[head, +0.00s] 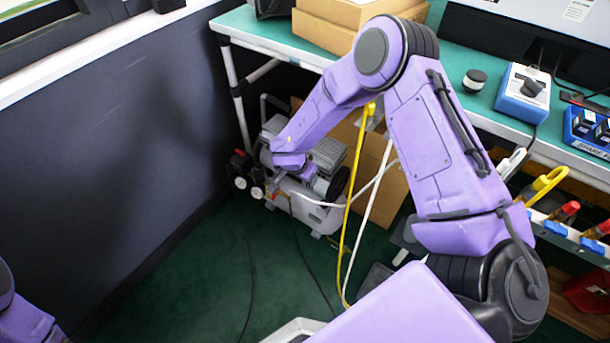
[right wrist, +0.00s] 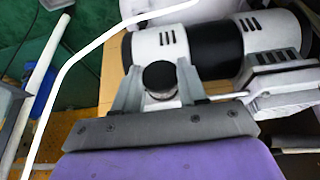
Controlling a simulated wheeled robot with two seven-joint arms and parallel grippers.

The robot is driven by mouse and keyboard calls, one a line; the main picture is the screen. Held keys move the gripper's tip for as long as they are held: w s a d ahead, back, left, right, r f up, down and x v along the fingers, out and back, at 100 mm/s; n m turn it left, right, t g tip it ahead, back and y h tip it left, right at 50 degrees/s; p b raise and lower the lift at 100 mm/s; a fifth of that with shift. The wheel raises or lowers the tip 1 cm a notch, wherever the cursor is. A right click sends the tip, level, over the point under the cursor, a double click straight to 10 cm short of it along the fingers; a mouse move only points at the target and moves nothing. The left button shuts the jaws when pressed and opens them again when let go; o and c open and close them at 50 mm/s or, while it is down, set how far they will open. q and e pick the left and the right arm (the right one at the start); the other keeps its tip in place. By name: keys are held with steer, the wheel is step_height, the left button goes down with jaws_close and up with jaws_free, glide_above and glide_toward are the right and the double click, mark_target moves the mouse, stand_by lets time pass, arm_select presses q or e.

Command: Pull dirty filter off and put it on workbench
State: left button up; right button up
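The dirty filter (right wrist: 160,76), a short cylinder with a black round end, shows in the right wrist view beside the white and black compressor (right wrist: 215,45). My right gripper (right wrist: 160,68) has its two grey fingers on either side of the filter, which fills the gap; the fingers look closed against it. In the head view the compressor (head: 324,155) stands on the floor under the workbench (head: 276,42). My right arm reaches down to it and hides the filter there. Only a bit of my left arm shows at the lower left; its gripper is out of view.
Cardboard boxes (head: 345,20), a small black-topped cylinder (head: 474,80) and a blue and white device (head: 523,95) stand on the bench. Bench between them is clear. A yellow hose (head: 354,205) and a white hose hang in front of the compressor. A dark wall (head: 110,140) is at left.

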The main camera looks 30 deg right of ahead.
jaws_close()
steer(key=shift+s+a+p, duration=0.15)
steer(key=shift+s+a, duration=0.05)
steer(key=shift+a, duration=0.3)
steer(key=shift+s+a+p, duration=0.15)
steer(key=shift+a, duration=0.3)
stand_by(0.3)
steer(key=shift+s+a+p, duration=0.2)
steer(key=shift+s+a, duration=0.05)
steer(key=shift+a, duration=0.35)
steer(key=shift+s+a+p, duration=0.2)
steer(key=shift+s+a, duration=0.1)
steer(key=shift+a, duration=0.35)
steer(key=shift+s+a+p, duration=0.2)
steer(key=shift+s+a, duration=0.05)
steer(key=shift+a, duration=0.35)
